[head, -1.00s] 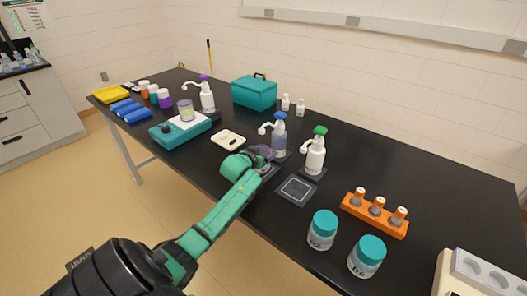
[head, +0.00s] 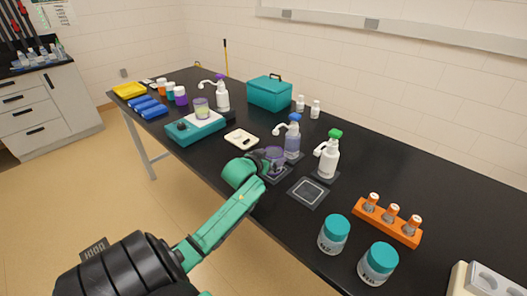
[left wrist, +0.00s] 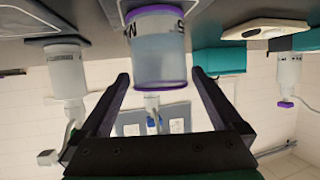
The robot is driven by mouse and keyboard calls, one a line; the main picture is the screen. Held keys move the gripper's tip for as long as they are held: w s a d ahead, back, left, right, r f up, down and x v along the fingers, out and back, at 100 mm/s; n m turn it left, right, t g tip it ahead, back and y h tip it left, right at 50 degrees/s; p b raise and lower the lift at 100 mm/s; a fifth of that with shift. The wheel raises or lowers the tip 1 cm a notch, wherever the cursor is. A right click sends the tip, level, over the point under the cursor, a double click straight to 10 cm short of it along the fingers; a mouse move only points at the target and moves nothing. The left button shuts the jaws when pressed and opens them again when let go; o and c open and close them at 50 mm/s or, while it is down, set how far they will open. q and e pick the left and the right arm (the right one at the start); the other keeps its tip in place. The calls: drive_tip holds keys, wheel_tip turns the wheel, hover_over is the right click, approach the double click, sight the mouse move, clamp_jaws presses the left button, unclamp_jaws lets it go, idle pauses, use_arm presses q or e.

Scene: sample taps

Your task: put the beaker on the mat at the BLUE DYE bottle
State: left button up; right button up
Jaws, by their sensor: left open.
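The clear beaker with purple rims (head: 274,155) stands upright on the dark mat (head: 277,178) in front of the blue-capped bottle (head: 292,140). In the left wrist view, which is upside down, the beaker (left wrist: 158,55) is large and central, just beyond the fingertips. My left gripper (head: 263,166) is at the beaker's near side; its fingers (left wrist: 160,78) are spread wide with a gap on both sides of the beaker. The bottle's label is not readable. My right gripper is not in view.
A green-capped bottle (head: 328,156) stands to the right behind an empty mat (head: 308,193). A purple-capped bottle (head: 222,95) and a teal stirrer (head: 195,127) holding another beaker (head: 201,107) are to the left. Teal-lidded jars (head: 334,233) and an orange rack (head: 387,222) are at right.

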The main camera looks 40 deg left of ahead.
use_arm(q)
drive_tip(key=v, duration=0.7)
idle(0.3)
